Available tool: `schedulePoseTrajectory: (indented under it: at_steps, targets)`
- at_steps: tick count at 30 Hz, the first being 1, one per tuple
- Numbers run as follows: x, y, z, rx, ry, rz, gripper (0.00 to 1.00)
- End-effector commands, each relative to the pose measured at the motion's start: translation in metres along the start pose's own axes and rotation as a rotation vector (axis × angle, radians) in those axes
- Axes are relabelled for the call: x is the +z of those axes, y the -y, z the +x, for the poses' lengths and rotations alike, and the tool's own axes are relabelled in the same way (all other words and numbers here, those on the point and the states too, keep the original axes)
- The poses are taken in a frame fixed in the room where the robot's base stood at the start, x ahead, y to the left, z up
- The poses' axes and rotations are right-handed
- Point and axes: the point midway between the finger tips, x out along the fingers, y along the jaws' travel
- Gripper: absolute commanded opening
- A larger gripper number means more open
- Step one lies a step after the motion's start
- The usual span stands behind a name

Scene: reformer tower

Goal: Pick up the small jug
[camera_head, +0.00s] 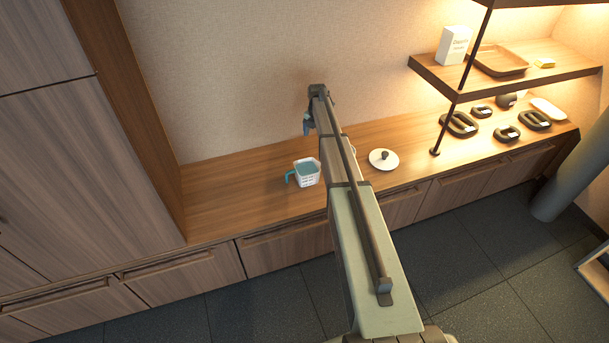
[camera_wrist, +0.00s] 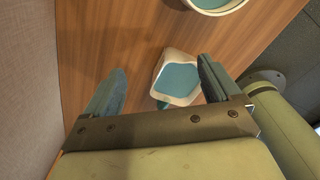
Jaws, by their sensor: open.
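A small white jug (camera_head: 306,173) with a teal handle on its left and teal inside stands upright on the wooden counter, left of my arm. In the wrist view the jug (camera_wrist: 178,80) shows from above, between the lines of my fingers and nearer the right one, its handle toward my palm. My gripper (camera_wrist: 162,68) is open and empty, its fingers apart from the jug. In the head view only part of the gripper (camera_head: 307,125) shows, at the arm's far end above the counter.
A second white-rimmed vessel, teal inside (camera_wrist: 218,4), is cut by the wrist view's top edge, close to the jug. A white lid (camera_head: 383,160) lies right of my arm. Dark weights (camera_head: 459,124) and a shelf (camera_head: 500,75) are farther right. A tall cabinet (camera_head: 150,120) bounds the left.

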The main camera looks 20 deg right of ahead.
Motion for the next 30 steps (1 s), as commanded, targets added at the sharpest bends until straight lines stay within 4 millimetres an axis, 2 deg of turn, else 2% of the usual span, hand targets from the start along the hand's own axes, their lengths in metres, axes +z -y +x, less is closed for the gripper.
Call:
schedulePoseTrajectory:
  at_steps: [1, 5, 9, 12, 20, 30]
  targets:
    - [-0.016, -0.006, 0.0, 0.0, -0.001, -0.016, 0.9]
    - [-0.049, -0.021, 0.0, 0.002, -0.005, -0.038, 0.9]
    - [-0.088, -0.032, 0.0, 0.004, -0.01, 0.012, 0.9]
    - [-0.105, -0.034, 0.0, 0.005, -0.012, 0.088, 0.9]
    - [-0.134, -0.028, -0.001, 0.007, -0.02, 0.37, 0.9]
    - [-0.152, -0.011, -0.004, 0.009, -0.036, 0.983, 0.9]
